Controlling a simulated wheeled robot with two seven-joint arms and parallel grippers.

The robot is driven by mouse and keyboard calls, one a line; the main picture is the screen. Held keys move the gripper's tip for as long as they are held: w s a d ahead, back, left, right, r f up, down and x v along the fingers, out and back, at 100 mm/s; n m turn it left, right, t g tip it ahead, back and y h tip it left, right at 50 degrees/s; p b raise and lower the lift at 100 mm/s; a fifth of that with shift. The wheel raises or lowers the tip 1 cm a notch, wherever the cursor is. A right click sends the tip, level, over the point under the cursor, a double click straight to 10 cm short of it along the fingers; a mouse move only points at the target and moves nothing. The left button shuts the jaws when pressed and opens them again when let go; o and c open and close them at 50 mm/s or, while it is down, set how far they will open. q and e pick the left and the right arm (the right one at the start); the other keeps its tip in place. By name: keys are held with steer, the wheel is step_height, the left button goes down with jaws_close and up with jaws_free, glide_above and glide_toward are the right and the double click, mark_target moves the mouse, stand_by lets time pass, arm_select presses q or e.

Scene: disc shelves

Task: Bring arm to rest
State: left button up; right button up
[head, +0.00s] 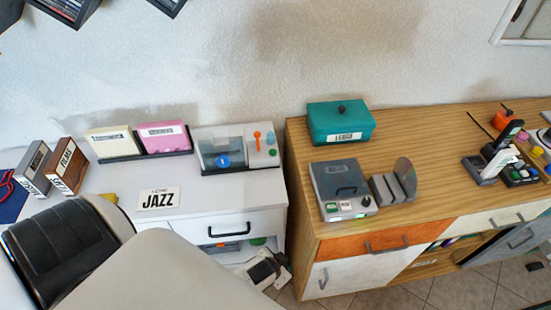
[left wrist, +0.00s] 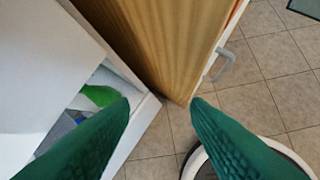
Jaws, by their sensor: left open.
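My left gripper (left wrist: 160,108) shows in the left wrist view as two dark green textured fingers, spread wide apart with nothing between them. It points down at the gap between the white cabinet (left wrist: 40,60) and the wooden cabinet (left wrist: 165,40), with tiled floor below. In the head view my left arm crosses the lower left, in front of the white cabinet (head: 222,215). A white and black part low by the gap seems to be my left wrist; its fingers cannot be made out there. My right gripper is not in view.
The wooden cabinet (head: 408,200) stands to the right, bearing a teal box (head: 338,125) and a grey disc device (head: 340,190). A JAZZ card (head: 158,199) and a pink sleeve (head: 163,132) are on the white top. A green thing (left wrist: 98,95) lies inside the white cabinet's opening.

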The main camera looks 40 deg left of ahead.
arm_select(q)
steer(key=shift+s+a+f, duration=0.1)
steer(key=shift+s+f, duration=0.1)
steer(key=shift+f, duration=0.1)
stand_by(0.4)
steer(key=s+a+f+g, duration=0.1)
steer(key=s+f+g, duration=0.1)
steer(key=s+f, duration=0.8)
steer(key=s+a+f+g, duration=0.1)
steer(key=s+f+g, duration=0.2)
steer(key=s+f, duration=0.7)
steer(key=s, duration=0.6)
steer(key=shift+s+a+b, duration=0.3)
steer(key=shift+a+b, duration=0.05)
steer(key=shift+b, duration=0.05)
